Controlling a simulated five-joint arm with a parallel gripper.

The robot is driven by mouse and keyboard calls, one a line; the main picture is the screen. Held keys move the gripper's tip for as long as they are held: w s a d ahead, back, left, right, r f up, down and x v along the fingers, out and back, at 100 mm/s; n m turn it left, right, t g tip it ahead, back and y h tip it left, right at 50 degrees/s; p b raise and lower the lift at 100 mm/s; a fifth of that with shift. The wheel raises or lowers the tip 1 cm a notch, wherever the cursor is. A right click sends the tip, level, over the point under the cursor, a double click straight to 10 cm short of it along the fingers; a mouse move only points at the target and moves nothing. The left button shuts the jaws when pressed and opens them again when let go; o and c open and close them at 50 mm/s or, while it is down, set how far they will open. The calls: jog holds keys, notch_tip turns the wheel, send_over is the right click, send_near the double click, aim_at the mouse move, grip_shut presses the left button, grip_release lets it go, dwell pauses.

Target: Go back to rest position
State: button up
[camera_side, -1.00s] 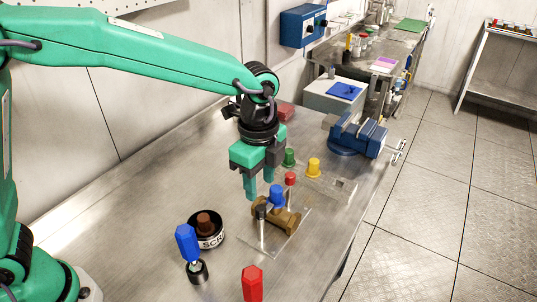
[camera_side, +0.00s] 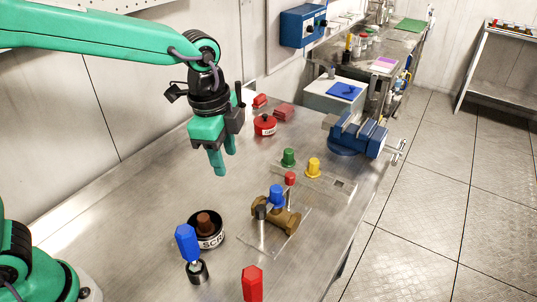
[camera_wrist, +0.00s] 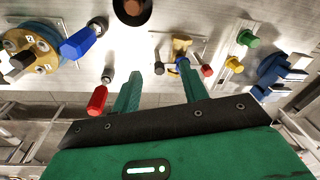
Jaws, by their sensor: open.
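My gripper (camera_side: 223,165) is a green two-finger gripper, held in the air above the metal bench (camera_side: 130,210), to the upper left of the brass valve. Its fingers point down, apart and empty; in the wrist view my gripper (camera_wrist: 160,85) also shows a clear gap between the two fingers. The brass valve (camera_side: 289,221) with a blue cap (camera_side: 277,195) lies on a clear plate. No task object is in or touching the fingers.
A black bowl (camera_side: 218,241) holds a brown piece. A blue-handled tool (camera_side: 187,243) and a red-handled tool (camera_side: 252,284) stand near the front. Green (camera_side: 289,157), yellow (camera_side: 313,168) and red (camera_side: 290,178) caps stand behind the valve. A blue vise (camera_side: 357,135) is at right.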

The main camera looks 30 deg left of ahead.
jog(key=s+a+r+n+t, duration=0.2)
jog(key=s+a+n+t, duration=0.2)
jog(key=s+a+n, duration=1)
jog(key=shift+s+a+r+t, duration=0.2)
jog(key=shift+a+r+t, duration=0.15)
jog(key=shift+a, duration=0.75)
